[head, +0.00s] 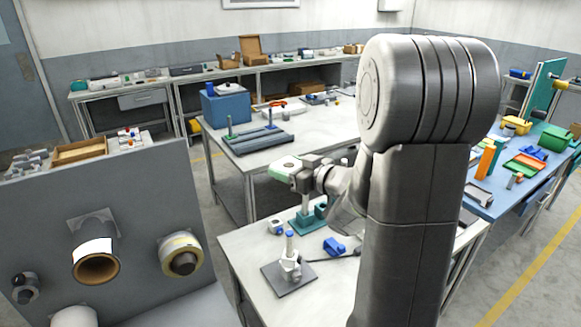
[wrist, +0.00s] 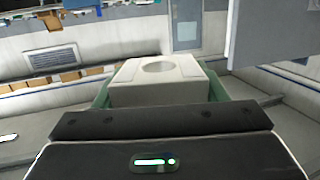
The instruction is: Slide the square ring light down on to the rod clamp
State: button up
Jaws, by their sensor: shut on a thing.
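My gripper (head: 288,166) is above the near table, left of my arm in the head view. In the wrist view it is shut on the square ring light (wrist: 158,90), a pale grey square block with a round hole, held between green fingers. In the head view the gripper mostly hides the block. A small stand with a clamp on an upright rod with a blue tip (head: 290,258) looks like the rod clamp. It stands on a dark square plate (head: 273,282), below and apart from the gripper. The wrist view does not show it.
A teal base (head: 300,223) with a grey post stands under the gripper. A blue part (head: 334,246) and a small white-and-blue item (head: 277,227) lie nearby. A grey panel (head: 130,215) with reels stands at left. The near table's left front is clear.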

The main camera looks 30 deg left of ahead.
jog(key=b, duration=0.8)
send_over(290, 248)
jog(key=w, duration=0.1)
notch_tip(290, 248, down, 10)
jog(key=shift+a+r, duration=0.2)
jog(key=shift+a, duration=0.2)
jog(key=shift+f+b, duration=2)
jog(key=shift+f, duration=0.45)
jog(key=shift+f, duration=0.1)
jog(key=shift+f+b, duration=2.1)
jog(key=shift+f, duration=0.35)
jog(key=shift+f, duration=0.1)
jog(key=shift+f+b, duration=2.15)
jog(key=shift+f, duration=0.25)
jog(key=shift+f, duration=0.1)
jog(key=shift+f+b, duration=2.1)
jog(key=shift+f, duration=0.25)
